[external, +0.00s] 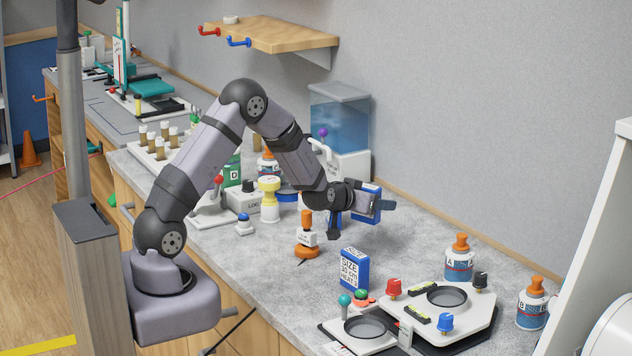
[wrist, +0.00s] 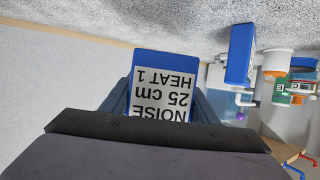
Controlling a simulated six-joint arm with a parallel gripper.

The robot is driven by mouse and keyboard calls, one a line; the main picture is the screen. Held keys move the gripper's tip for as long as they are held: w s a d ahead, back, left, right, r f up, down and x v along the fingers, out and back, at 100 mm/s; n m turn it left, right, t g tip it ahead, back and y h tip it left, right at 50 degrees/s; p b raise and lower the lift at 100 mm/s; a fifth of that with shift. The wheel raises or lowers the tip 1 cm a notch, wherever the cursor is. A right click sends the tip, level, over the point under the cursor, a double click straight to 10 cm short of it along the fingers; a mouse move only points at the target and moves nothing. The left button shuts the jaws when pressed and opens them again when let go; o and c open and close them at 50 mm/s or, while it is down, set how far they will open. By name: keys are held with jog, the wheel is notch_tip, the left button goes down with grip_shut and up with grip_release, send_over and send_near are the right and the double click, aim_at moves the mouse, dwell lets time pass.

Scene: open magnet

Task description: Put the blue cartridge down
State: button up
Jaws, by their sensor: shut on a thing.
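My gripper (external: 374,205) reaches out over the bench towards the back wall, right of the arm's elbow. It is shut on a blue cartridge (external: 371,189) with a white label. In the wrist view the held cartridge (wrist: 165,62) sits between the dark fingers, its label reading NOISE, 25 cm, HEAT 1 upside down. I cannot tell whether its lower edge touches the bench. The fingers hide part of it. A second blue cartridge (external: 355,268), labelled SIZE, 30 cm, HEAT 2, stands on the bench in front. A blue block (wrist: 240,55) also shows beside the held one in the wrist view.
The grey bench (external: 405,245) is clear just right of my gripper. An orange-handled tool (external: 306,238) stands in front. A plate with round wells (external: 478,318) and orange-capped bottles (external: 458,262) are at the right. A water tank (external: 340,118) stands behind, near the wall shelf (external: 275,33).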

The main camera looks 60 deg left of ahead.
aim_at(372, 241)
jog(key=shift+f+p, duration=0.7)
jog(key=shift+f, duration=2.6)
jog(key=shift+f, duration=0.1)
jog(key=o, duration=1.2)
jog(key=shift+c, duration=0.2)
jog(key=b+v, duration=0.3)
jog(key=v, duration=0.9)
jog(key=shift+b, duration=0.3)
